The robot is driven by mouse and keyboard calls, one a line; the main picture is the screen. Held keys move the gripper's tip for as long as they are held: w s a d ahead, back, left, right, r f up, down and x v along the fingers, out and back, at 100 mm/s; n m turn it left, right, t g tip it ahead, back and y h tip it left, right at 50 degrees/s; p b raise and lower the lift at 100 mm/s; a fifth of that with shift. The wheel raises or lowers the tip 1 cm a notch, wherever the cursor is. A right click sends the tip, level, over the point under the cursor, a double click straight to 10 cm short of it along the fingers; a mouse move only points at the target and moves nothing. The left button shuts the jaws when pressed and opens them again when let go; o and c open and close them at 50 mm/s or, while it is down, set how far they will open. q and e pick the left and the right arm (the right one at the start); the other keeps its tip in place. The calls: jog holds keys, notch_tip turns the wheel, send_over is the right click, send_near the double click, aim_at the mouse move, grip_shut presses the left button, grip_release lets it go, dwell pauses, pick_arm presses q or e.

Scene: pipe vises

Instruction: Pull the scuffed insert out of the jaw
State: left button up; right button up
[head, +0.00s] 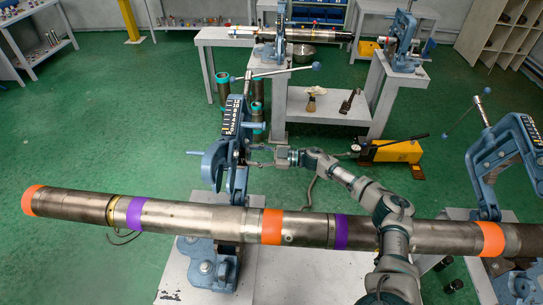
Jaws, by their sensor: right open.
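The blue pipe vise (212,165) stands left of centre behind the long pipe, with its upper jaw swung up and open. The insert in its jaw is too small and too much in shadow to make out, and I cannot tell its scuffs. My right gripper (258,156) is open at the right side of this jaw, fingers pointing left toward it. I cannot tell whether the fingers touch the jaw or straddle an insert. My left gripper is not in view.
A second blue vise (495,160) stands at the right. Behind are a workbench (325,120) and a yellow pump (392,150). Green floor (110,120) is clear at left.

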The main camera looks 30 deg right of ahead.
jog(key=shift+w+a+f, duration=0.1)
jog(key=shift+w+a, duration=0.35)
jog(key=shift+w+d+f, duration=0.1)
jog(key=shift+d+f, duration=0.05)
jog(key=shift+d, duration=0.45)
jog(key=shift+c, duration=0.5)
jog(key=shift+a, duration=0.25)
jog(key=c, duration=0.8)
jog(key=shift+a, duration=0.15)
grip_shut()
jog(key=shift+a, duration=0.1)
jog(key=shift+s+a+p, duration=0.1)
jog(key=shift+s+p, duration=0.2)
jog(key=shift+s, duration=0.05)
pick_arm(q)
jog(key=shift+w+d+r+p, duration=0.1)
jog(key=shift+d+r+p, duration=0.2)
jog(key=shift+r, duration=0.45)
pick_arm(e)
jog(key=shift+s+a+f, duration=0.3)
jog(key=shift+s+a, duration=0.2)
jog(key=shift+d, duration=0.2)
